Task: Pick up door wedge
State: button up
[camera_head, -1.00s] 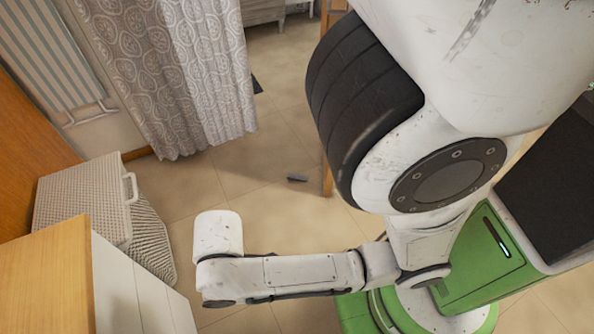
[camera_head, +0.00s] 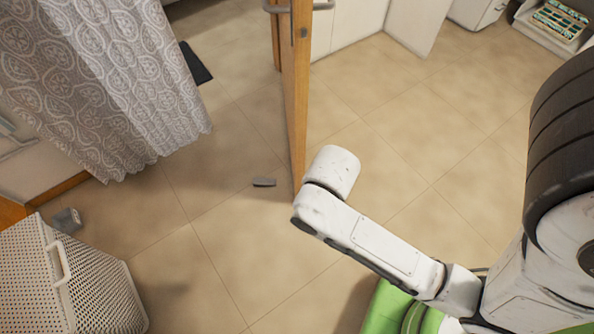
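The door wedge (camera_head: 264,182) is a small dark grey piece lying on the tiled floor near the middle of the head view. It lies just left of the lower end of the wooden door edge, with a small gap between them. My white arm reaches in from the lower right, and its rounded end shows just right of the door. My gripper's fingers cannot be seen, and the arm is apart from the wedge.
The open wooden door (camera_head: 296,90) stands upright beside the wedge. A patterned curtain (camera_head: 120,80) hangs at the upper left. A woven hamper (camera_head: 95,285) stands at the lower left, with a small grey object (camera_head: 67,220) behind it. The floor (camera_head: 200,260) around the wedge is clear.

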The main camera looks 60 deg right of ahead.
aim_at(257, 181)
jog(key=k+l+z, duration=0.2)
jog(key=k, duration=0.35)
jog(key=k+l+z, duration=0.25)
jog(key=k+l, duration=0.2)
jog(key=i+j+u, duration=0.15)
jog(key=i, duration=0.8)
jog(key=i+j+u, duration=0.15)
jog(key=i, duration=0.85)
jog(key=i+l, duration=0.1)
jog(key=i, duration=0.65)
jog(key=u, duration=0.05)
